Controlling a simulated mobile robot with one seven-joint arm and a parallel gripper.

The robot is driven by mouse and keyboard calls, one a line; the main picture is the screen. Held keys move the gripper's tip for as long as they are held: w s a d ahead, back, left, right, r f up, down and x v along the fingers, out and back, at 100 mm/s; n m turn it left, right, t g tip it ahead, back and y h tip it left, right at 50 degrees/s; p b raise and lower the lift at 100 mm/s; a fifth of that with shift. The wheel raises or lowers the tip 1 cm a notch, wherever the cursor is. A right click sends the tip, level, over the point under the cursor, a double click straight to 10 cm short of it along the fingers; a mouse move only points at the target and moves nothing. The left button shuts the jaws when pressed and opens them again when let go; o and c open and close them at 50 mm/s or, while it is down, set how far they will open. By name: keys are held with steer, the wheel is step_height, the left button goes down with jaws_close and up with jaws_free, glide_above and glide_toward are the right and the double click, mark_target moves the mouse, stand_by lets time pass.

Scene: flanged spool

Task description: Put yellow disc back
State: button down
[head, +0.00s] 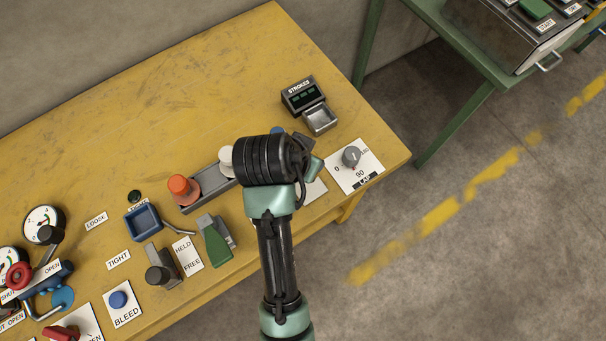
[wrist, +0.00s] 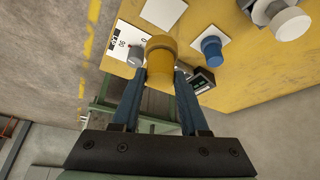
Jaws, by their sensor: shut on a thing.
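In the wrist view, my gripper (wrist: 160,76) is shut on a yellow disc (wrist: 160,48), a short round piece with a wider rim and a narrower body between the fingers. It is held above the table, apart from it as far as I can tell. In the head view my own arm hides the gripper and the yellow disc. A grey rail (head: 206,196) on the table bears an orange flanged piece (head: 182,188) and a white one (head: 226,158), which also shows in the wrist view (wrist: 288,24).
A blue knob (wrist: 211,48) on a white plate, a grey lap dial (head: 351,156) and the strokes counter (head: 300,95) with its tray surround the arm. A green-handled clamp (head: 217,243) and a blue tray (head: 143,222) stand at the front. The table's back (head: 200,90) is clear.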

step_height(320, 180, down, 10)
steer(key=shift+d+f, duration=0.1)
stand_by(0.4)
steer(key=shift+c, duration=2.1)
jaws_free()
steer(key=shift+f, duration=0.1)
